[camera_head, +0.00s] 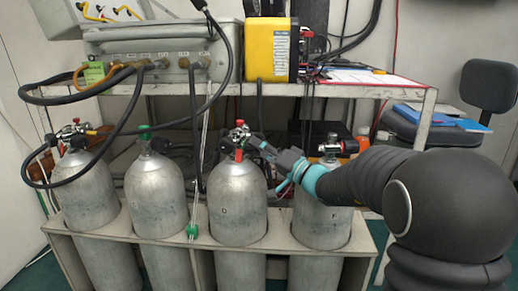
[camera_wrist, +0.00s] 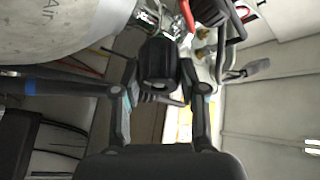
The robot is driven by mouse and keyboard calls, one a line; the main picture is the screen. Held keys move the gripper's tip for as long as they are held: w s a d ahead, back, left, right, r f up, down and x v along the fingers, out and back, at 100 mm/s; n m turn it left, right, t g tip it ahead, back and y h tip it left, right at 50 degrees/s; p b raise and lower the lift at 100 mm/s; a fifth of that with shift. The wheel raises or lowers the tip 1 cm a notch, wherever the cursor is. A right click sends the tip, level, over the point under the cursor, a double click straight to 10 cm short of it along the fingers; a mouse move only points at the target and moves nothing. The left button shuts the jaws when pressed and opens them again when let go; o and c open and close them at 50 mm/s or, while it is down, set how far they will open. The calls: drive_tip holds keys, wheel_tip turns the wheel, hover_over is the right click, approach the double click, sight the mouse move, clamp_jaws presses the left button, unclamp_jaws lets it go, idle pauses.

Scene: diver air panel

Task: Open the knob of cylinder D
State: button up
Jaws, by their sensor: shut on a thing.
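Cylinder D (camera_head: 238,205) is a grey metal air cylinder marked D, standing upright third from the left in the rack. Its valve (camera_head: 238,134) has red parts on top. My gripper (camera_head: 262,145) reaches in from the right at the valve's height. In the wrist view, its two fingers (camera_wrist: 160,85) stand on both sides of a black ribbed knob (camera_wrist: 158,62) and are shut on it. The far ends of the fingers are partly hidden behind the knob. The knob's turn position cannot be told.
Other cylinders stand in the rack: one at far left (camera_head: 85,190), one with a green-topped valve (camera_head: 155,195), and one marked F (camera_head: 322,215) under my arm. Above is a shelf (camera_head: 175,89) with a grey hose panel (camera_head: 160,50) and a yellow case (camera_head: 268,50). Black hoses loop at left.

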drive_tip(key=shift+n, duration=0.7)
drive_tip(key=shift+a+y, duration=0.1)
drive_tip(key=shift+y, duration=0.3)
drive_tip(key=o, duration=1.1)
drive_tip(key=shift+o, duration=0.2)
drive_tip(key=shift+s+d+f, duration=0.1)
drive_tip(key=shift+s+d, duration=0.05)
drive_tip(key=shift+d, duration=0.25)
drive_tip(key=v, duration=1.1)
drive_tip(key=shift+s, duration=0.15)
